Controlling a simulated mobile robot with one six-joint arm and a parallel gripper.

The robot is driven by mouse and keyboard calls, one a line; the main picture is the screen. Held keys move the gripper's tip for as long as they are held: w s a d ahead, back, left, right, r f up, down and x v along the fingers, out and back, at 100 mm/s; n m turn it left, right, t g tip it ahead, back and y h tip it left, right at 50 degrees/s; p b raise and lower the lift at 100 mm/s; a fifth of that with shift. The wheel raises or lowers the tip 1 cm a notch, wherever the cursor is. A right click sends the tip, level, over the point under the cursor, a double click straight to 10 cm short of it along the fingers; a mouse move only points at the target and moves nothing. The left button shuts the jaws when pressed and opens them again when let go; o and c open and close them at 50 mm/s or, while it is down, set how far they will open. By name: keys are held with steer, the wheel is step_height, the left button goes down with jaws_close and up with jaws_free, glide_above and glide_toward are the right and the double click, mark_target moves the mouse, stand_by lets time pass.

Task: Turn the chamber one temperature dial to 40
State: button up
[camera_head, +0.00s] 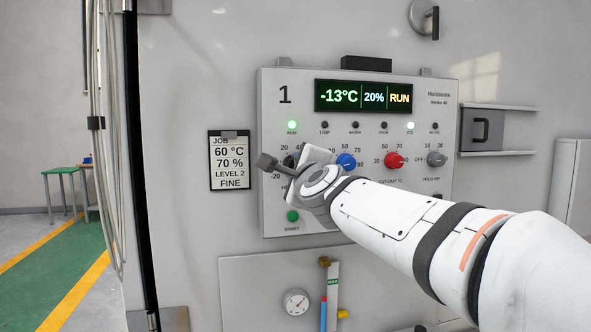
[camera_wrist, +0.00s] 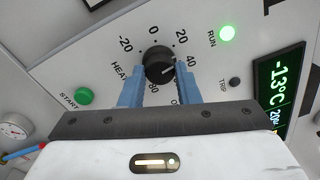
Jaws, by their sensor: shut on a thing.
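The chamber one panel (camera_head: 300,95) carries a large "1" and a display (camera_head: 362,96) reading -13°C, 20% and RUN. The black temperature dial (camera_wrist: 159,62) has marks from -20 to 80, and its white pointer line is on the side toward 40; the exact reading is hard to tell. My gripper (camera_wrist: 160,80) is shut on this dial, with one blue finger at each side of it. The right finger hides part of the scale near 60. In the head view my gripper (camera_head: 285,165) covers most of the dial.
A blue knob (camera_head: 346,162), a red knob (camera_head: 394,160) and a grey knob (camera_head: 437,159) sit right of my gripper. A green start button (camera_head: 292,216) is below. A job card (camera_head: 229,160) reading 60 °C and 70 % hangs left of the panel.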

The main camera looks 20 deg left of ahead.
steer(key=m, duration=0.6)
steer(key=shift+a+f, duration=0.1)
steer(key=shift+f, duration=0.05)
steer(key=shift+m, duration=0.4)
steer(key=o, duration=1)
steer(key=shift+s, duration=0.1)
steer(key=v, duration=0.7)
steer(key=shift+s, duration=0.35)
steer(key=shift+d, duration=0.2)
